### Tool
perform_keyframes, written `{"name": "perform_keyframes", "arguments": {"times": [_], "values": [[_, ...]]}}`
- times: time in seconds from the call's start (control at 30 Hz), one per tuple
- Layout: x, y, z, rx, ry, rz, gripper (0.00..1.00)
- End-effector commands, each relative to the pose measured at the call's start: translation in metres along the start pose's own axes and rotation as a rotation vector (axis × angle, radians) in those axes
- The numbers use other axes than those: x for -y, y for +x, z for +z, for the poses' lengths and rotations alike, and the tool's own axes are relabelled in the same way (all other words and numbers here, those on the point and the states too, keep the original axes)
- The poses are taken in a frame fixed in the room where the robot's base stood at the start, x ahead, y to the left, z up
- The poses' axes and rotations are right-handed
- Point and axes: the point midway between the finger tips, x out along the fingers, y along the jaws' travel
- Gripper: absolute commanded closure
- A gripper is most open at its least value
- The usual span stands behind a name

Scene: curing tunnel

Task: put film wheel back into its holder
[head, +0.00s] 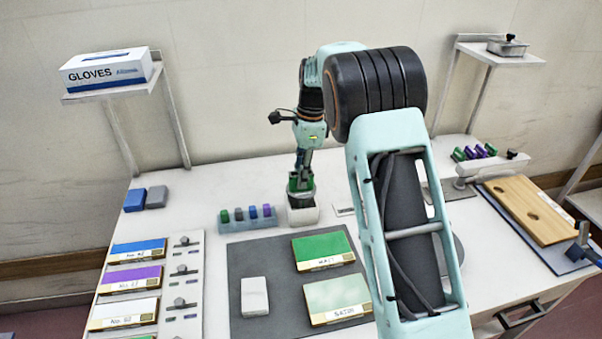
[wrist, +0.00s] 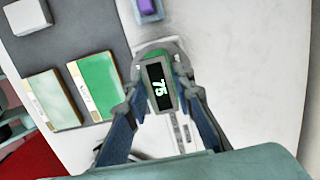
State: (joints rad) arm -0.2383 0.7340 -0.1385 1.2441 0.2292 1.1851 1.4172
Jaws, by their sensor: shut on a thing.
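My gripper (wrist: 158,102) is shut on a green-edged piece with a dark face reading 75 in green, which I take for the film wheel (wrist: 159,82). In the head view my gripper (head: 301,181) points down with the green of the wheel at its fingertips. Directly below is a grey round part (head: 301,199) on a white block (head: 303,215), perhaps the holder. A grey rim also shows around the wheel's far end in the wrist view. I cannot tell whether the wheel touches it or hangs just above.
A pale blue rack (head: 248,224) with several coloured pieces stands close left of the gripper. A dark mat (head: 236,265) with a green panel (head: 322,248), a satin panel and a white block lies in front. My arm hides part of the table's right side.

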Motion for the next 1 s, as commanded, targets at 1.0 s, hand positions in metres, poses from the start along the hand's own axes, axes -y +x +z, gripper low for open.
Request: {"name": "perform_keyframes", "arguments": {"times": [1.0], "values": [[0.0, 0.031, -0.004, 0.0, 0.0, 0.0, 1.0]]}}
